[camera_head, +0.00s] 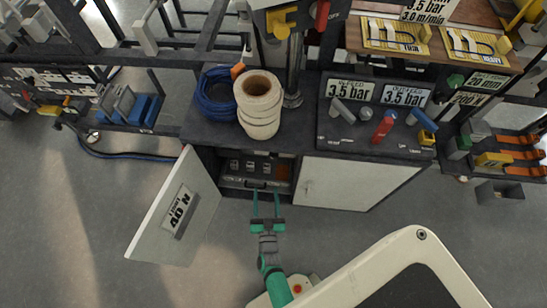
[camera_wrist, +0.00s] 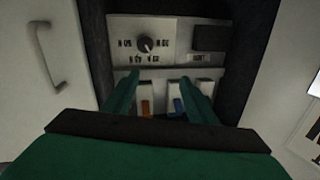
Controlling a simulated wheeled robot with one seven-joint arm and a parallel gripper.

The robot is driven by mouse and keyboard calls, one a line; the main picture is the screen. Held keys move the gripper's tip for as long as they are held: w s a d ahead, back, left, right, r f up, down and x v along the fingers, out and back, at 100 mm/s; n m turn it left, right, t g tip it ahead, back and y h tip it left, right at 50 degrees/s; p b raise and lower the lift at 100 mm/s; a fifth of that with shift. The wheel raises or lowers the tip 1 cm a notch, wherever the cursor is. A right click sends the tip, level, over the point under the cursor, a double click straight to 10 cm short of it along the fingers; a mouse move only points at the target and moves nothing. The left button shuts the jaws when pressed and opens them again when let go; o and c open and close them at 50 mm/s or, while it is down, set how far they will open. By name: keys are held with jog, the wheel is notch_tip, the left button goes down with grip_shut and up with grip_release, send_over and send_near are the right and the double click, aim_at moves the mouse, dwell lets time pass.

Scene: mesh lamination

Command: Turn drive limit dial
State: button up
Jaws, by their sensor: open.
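The dial (camera_wrist: 146,44) is a round dark knob with a light pointer mark on a pale panel (camera_wrist: 172,25) inside a dark cabinet bay. Small dark markings surround it, too blurred to read. My gripper (camera_wrist: 160,79) is open, with its two green fingers apart and nothing visible between them. In the wrist picture its fingertips lie just below the dial, in front of a row of switches. In the head view my gripper (camera_head: 266,193) is at the mouth of the open bay, and the dial cannot be made out. An open cabinet door (camera_head: 150,228) carries a "40 N" label (camera_head: 180,211).
Orange (camera_wrist: 146,107) and blue (camera_wrist: 179,105) switches sit close to my fingers. A dark block (camera_wrist: 211,37) is beside the dial. A closed white door (camera_head: 350,183) flanks the bay. Above, the bench holds a cream roll (camera_head: 259,105) and blue cable (camera_head: 213,98). The floor in front is clear.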

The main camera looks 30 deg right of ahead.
aim_at(274, 159)
jog(key=w+d+f+h, duration=0.1)
jog(key=w+d, duration=0.2)
jog(key=w, duration=0.1)
jog(key=w+d+f+m+g+h, duration=0.1)
jog(key=w+d, duration=0.3)
jog(key=w+d+f+m, duration=0.1)
jog(key=w+d, duration=0.2)
jog(key=w, duration=0.1)
jog(key=shift+w+d+f+h, duration=0.2)
jog(key=shift+w+h, duration=0.1)
jog(key=shift+h, duration=0.1)
jog(key=shift+x, duration=1.1)
jog(key=shift+s+d, duration=0.1)
jog(key=shift+s, duration=0.05)
jog(key=c, duration=1.1)
